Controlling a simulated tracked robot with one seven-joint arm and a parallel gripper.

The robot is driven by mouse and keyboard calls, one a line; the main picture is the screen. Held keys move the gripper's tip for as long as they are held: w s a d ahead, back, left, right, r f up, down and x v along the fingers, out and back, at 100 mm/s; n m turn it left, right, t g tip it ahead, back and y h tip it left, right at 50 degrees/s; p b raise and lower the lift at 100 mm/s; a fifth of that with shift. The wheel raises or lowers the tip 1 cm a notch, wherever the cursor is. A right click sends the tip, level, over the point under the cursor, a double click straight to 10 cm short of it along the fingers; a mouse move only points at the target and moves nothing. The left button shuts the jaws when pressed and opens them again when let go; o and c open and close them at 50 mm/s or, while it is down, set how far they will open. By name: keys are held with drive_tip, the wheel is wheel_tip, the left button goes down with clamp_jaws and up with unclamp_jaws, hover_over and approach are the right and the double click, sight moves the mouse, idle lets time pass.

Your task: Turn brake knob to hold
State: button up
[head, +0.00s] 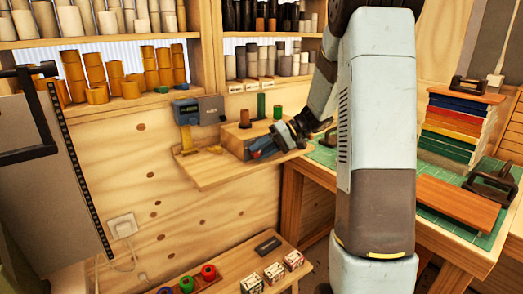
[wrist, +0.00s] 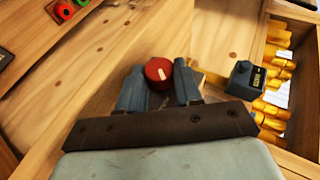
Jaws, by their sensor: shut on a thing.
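A round red knob (wrist: 156,68) with a pale pointer mark shows in the wrist view. My gripper (wrist: 160,80) has one blue-grey finger on each side of it and is shut on it. The pointer mark leans slightly in the picture; I cannot read any hold marking beside it. In the head view my gripper (head: 258,151) is low at the front of a wooden block on the wall shelf (head: 215,175). The knob is only a small trace of red there, mostly hidden by the fingers.
A dark grey-blue device (head: 208,110) is on the wall left of the block. A green roll (head: 261,105) stands on the block. Red, green and blue rolls (head: 187,284) sit on a lower bench. The green-topped workbench (head: 325,157) is to the right.

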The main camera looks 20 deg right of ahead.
drive_tip(key=shift+d+f+m+y, duration=0.15)
drive_tip(key=shift+f+m+y, duration=0.1)
drive_tip(key=shift+y, duration=0.45)
drive_tip(key=shift+d+f+m+y, duration=0.1)
drive_tip(key=shift+m+y, duration=0.15)
drive_tip(key=shift+y, duration=0.45)
drive_tip(key=o, duration=0.8)
drive_tip(key=shift+o, duration=1.2)
drive_tip(key=shift+y, duration=0.3)
drive_tip(key=v, duration=1.4)
drive_tip(key=shift+w+a+r, duration=0.1)
drive_tip(key=shift+a+r, duration=0.05)
